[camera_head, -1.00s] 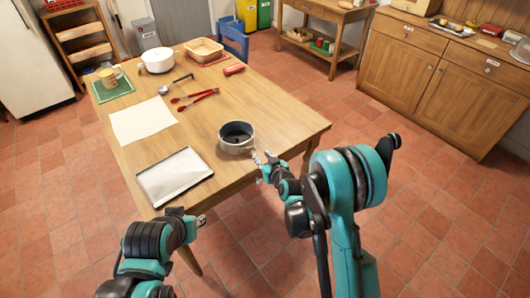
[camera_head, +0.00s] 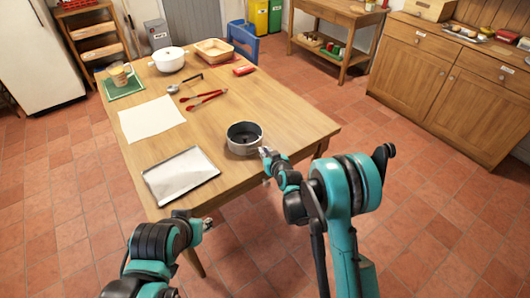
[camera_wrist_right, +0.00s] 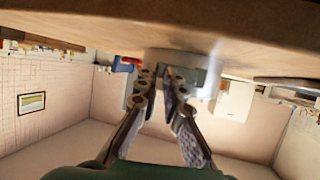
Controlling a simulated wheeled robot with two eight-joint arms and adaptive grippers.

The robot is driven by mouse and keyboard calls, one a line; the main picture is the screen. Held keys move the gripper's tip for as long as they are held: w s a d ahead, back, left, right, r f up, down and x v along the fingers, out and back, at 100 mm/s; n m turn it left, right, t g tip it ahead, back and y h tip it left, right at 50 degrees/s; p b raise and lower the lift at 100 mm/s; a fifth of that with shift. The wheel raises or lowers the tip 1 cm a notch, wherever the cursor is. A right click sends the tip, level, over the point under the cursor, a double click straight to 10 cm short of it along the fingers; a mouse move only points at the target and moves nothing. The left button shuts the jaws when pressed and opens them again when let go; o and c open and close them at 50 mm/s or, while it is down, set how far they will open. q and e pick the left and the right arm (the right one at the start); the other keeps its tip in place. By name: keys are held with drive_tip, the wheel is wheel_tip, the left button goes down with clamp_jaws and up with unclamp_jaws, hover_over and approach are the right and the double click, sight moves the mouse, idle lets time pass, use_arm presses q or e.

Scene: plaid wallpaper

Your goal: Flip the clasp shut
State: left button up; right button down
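A round dark-lined pan with a grey metal side (camera_head: 244,138) stands near the right edge of the wooden table. My right gripper (camera_head: 265,153) is at the pan's right side, low and very close to the wall. In the right wrist view the scene is upside down, and the grey pan wall (camera_wrist_right: 205,72) lies just beyond the fingertips (camera_wrist_right: 160,78). The fingers slant together with a narrow gap at the tips; whether they touch or grip anything is unclear. The clasp cannot be made out clearly. My left gripper (camera_head: 207,224) is off the table's front edge, away from the pan; its opening is too small to read.
A baking tray (camera_head: 181,175) lies left of the pan, with a white sheet (camera_head: 151,120) behind it. The table's right side is clear.

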drive_tip(key=shift+w+n+g+y, duration=0.5)
drive_tip(key=shift+n+y, duration=0.4)
drive_tip(key=c, duration=1.6)
unclamp_jaws()
drive_tip(key=shift+c, duration=0.2)
drive_tip(key=v, duration=1.2)
drive_tip(key=shift+f, duration=0.1)
